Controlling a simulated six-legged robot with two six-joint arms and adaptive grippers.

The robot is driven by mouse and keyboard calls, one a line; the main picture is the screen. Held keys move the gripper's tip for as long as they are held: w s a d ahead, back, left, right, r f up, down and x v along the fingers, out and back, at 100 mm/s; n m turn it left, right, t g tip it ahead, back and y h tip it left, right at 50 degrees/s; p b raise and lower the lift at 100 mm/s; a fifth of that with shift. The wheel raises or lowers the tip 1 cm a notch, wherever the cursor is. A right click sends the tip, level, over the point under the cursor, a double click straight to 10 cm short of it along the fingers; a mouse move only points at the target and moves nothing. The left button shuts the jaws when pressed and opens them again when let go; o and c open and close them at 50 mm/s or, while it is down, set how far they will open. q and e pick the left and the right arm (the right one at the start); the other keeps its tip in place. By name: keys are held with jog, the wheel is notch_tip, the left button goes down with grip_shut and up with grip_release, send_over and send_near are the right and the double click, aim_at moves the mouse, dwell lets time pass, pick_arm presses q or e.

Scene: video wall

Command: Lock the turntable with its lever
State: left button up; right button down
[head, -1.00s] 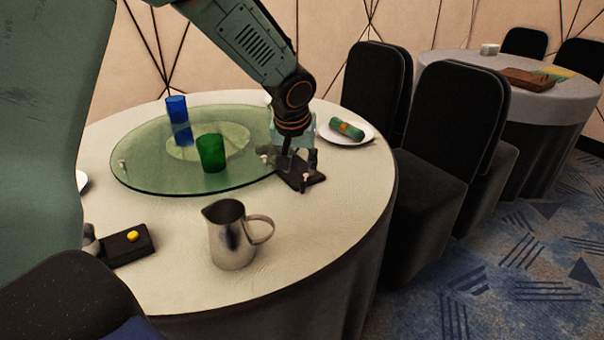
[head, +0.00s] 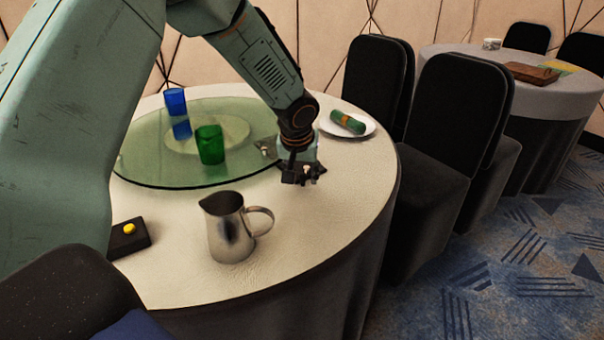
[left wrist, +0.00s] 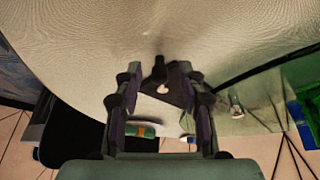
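The round green glass turntable (head: 140,165) lies on the white-covered table and carries a blue glass (head: 175,101) and a green glass (head: 210,145). The lock's dark base with its pale-tipped lever (left wrist: 161,86) sits on the cloth just outside the turntable's rim. My left gripper (head: 303,176) is low over this lock and largely hides it in the head view. In the left wrist view the left gripper (left wrist: 160,76) has its fingers apart, with the lever tip between them; contact cannot be told. My right gripper is out of view.
A steel pitcher (head: 232,230) stands in front of the turntable. A black box with a yellow button (head: 129,229) is at the left. A white plate (head: 366,126) with a green roll (head: 347,122) lies behind the gripper. Black chairs (head: 440,170) stand right of the table.

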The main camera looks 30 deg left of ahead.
pick_arm(q)
jog(key=shift+w, duration=0.15)
jog(key=shift+c, duration=1.4)
grip_shut()
